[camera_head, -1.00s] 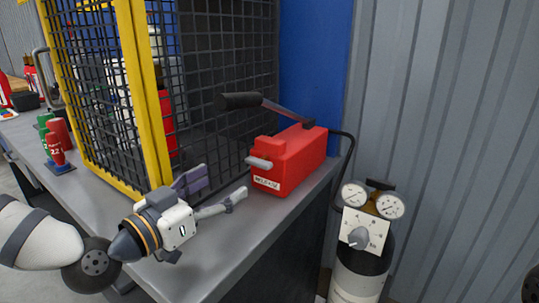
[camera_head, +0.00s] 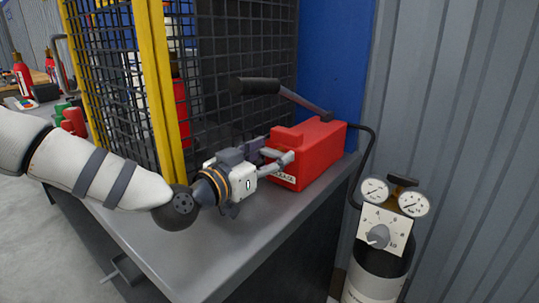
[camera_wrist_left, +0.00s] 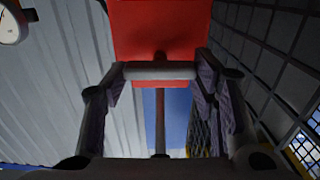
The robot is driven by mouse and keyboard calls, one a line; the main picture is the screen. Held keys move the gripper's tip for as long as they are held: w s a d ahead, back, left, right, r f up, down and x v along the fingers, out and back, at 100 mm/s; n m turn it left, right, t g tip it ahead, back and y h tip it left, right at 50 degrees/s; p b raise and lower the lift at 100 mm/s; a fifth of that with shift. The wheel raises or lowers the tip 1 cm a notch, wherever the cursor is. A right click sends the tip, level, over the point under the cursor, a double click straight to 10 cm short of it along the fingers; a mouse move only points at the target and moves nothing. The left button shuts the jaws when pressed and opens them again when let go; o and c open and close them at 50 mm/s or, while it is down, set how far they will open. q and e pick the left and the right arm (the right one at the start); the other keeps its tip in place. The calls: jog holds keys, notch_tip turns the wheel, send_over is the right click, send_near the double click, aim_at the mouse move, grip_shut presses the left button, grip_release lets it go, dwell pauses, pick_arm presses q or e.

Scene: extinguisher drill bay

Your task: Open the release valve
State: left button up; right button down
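A red pump box (camera_head: 318,150) with a partly covered white label stands on the grey bench. The release valve's grey crossbar (camera_wrist_left: 160,71) sits on the box's near end. My left gripper (camera_head: 280,156) is at this end of the box. In the head view the fingers partly hide the valve. My right gripper is not in view.
A long black-gripped pump lever (camera_head: 260,87) slopes above the box. A yellow-framed mesh cage (camera_head: 160,90) stands close behind my left arm. A gauge panel (camera_head: 384,230) on a cylinder stands right of the bench. The bench's front strip (camera_head: 190,260) is clear.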

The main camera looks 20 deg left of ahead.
pick_arm(q)
jog(key=c, duration=0.3)
jog(key=shift+c, duration=0.2)
jog(key=n, duration=0.3)
jog(key=shift+a+f+n, duration=0.1)
jog(key=shift+n, duration=2.1)
jog(key=o, duration=1.2)
jog(key=shift+c, duration=0.2)
